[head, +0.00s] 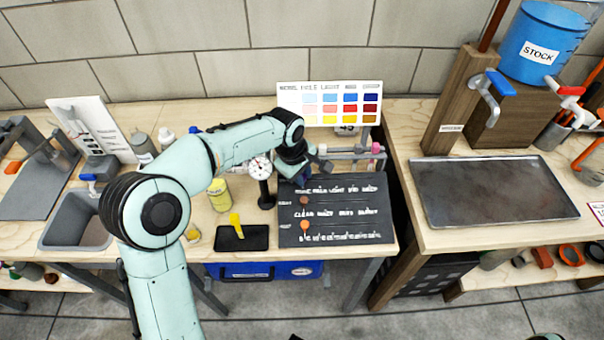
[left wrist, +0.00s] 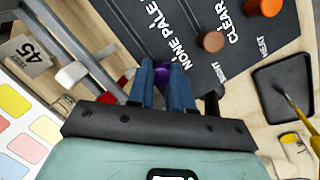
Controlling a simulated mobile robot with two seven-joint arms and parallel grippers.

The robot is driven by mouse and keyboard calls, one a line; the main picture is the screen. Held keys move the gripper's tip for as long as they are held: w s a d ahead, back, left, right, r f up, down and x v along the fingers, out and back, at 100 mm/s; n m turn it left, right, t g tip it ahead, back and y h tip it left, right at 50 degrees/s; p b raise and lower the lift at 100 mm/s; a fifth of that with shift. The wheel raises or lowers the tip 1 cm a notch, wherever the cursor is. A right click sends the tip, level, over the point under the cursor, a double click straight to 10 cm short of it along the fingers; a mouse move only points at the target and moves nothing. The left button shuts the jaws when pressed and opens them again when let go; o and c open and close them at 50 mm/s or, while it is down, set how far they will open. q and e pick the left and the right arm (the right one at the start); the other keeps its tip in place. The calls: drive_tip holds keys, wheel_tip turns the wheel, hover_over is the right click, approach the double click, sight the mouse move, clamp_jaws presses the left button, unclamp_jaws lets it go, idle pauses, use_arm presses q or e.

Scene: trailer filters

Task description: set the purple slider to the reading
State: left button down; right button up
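The dark board (head: 345,212) lies on the left bench with rows of white words; the top row reads NONE, PALE, LIGHT and on. The purple slider (left wrist: 161,75) shows in the left wrist view as a knob beside the word NONE, at that row's left end. My left gripper (head: 297,180) is over the board's upper left corner. In the left wrist view its blue fingers (left wrist: 162,82) stand on both sides of the purple knob and appear shut on it. The fingers hide part of the knob. My right gripper is not in view.
A brown slider (head: 304,200) and an orange slider (head: 305,225) sit on lower rows. A colour chart (head: 330,92) stands behind, above a card marked 45 (head: 346,130). A dial gauge (head: 260,168) and a black tray (head: 240,238) are left of the board.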

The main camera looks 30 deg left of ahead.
sight(338, 180)
use_arm(q)
drive_tip(key=w+d, duration=0.1)
drive_tip(key=d, duration=0.1)
drive_tip(key=w+d+p, duration=0.1)
drive_tip(key=w+d, duration=0.1)
drive_tip(key=d, duration=0.1)
drive_tip(key=w+d+p, duration=0.1)
drive_tip(key=w+d, duration=0.1)
drive_tip(key=shift+d, duration=0.35)
drive_tip(key=shift+s, duration=0.1)
drive_tip(key=c, duration=1)
unclamp_jaws()
drive_tip(key=p+v, duration=0.1)
drive_tip(key=v, duration=1.2)
drive_tip(key=shift+r, duration=0.25)
